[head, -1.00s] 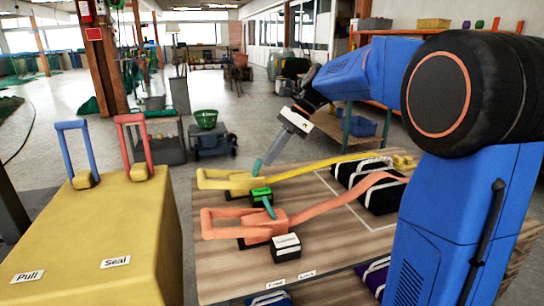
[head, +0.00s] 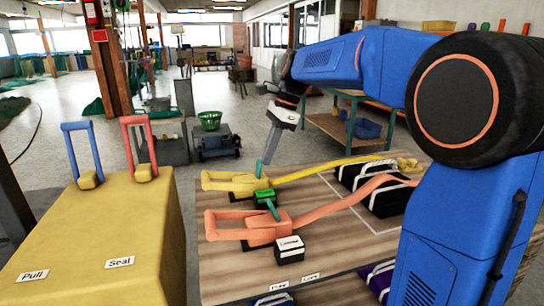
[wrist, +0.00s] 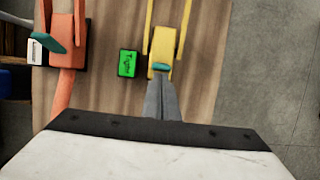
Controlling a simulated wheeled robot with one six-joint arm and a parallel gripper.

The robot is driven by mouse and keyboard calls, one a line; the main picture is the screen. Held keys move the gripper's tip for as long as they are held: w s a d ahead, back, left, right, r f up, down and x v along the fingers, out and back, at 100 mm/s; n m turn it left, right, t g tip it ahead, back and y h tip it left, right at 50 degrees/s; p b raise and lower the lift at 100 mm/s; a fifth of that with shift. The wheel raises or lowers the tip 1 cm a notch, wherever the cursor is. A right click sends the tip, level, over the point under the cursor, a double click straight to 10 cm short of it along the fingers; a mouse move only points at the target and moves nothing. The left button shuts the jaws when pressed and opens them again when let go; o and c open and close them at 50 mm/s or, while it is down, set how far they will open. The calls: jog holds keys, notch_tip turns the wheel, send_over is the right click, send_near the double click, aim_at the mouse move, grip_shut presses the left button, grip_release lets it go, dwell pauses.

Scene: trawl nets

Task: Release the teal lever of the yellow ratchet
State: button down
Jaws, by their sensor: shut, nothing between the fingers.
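The yellow ratchet (head: 232,181) lies on the wooden table, with a yellow strap (head: 322,168) running right from it. It shows in the wrist view (wrist: 164,46) at top centre. Its small teal lever (head: 260,169) stands up near the strap end; the wrist view shows its top (wrist: 161,67). My gripper (head: 266,160) is shut and empty, pointing down at the lever. In the wrist view its fingertips (wrist: 162,79) appear right beside the lever; I cannot tell whether they touch.
An orange ratchet (head: 258,232) with its own teal lever (head: 272,208) lies nearer. A green labelled block (head: 264,195) sits between the ratchets. A labelled black-and-white box (head: 290,249) and strapped black bundles (head: 388,201) are on the table. A yellow cabinet (head: 110,235) stands left.

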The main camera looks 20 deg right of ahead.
aim_at(259, 161)
jog(key=a+h, duration=0.1)
jog(key=h, duration=0.1)
jog(key=a+h, duration=0.2)
jog(key=shift+r, duration=0.35)
jog(key=shift+d, duration=0.1)
jog(key=shift+r, duration=0.15)
jog(key=shift+r, duration=0.65)
notch_tip(259, 161, up, 11)
jog(key=d, duration=0.2)
jog(key=shift+r, duration=0.2)
jog(key=shift+d, duration=0.15)
dwell(0.3)
